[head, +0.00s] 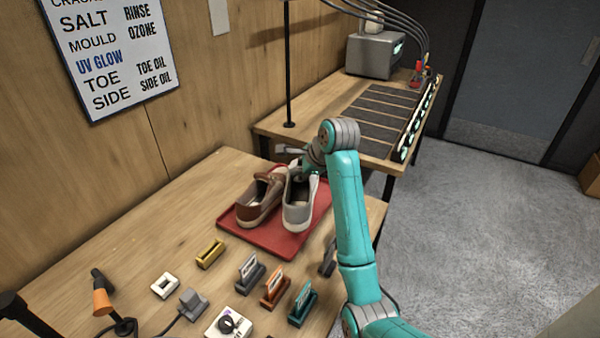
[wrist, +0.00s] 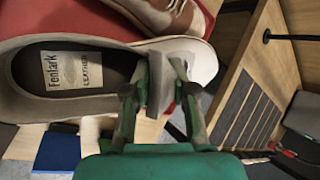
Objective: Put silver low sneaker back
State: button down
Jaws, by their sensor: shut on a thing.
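The silver low sneaker (head: 298,212) stands upright on the red tray (head: 262,236), at the tray's right side. In the wrist view the sneaker (wrist: 105,105) lies across the left, with a "Fenlark Leather" label on its insole. My gripper (head: 312,170) is at the sneaker's far end. The sneaker's far end is partly hidden by my gripper in the head view.
Several small holders and blocks, such as a yellow one (head: 210,253), stand in front of the tray. Behind is a second table with a dark slatted panel (head: 378,118) and a grey machine (head: 375,53). A black post (head: 288,70) rises from it. Wood is bare left of the tray.

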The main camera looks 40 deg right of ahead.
jog(key=shift+f, duration=0.6)
jog(key=c, duration=0.9)
grip_release()
jog(key=shift+r, duration=0.1)
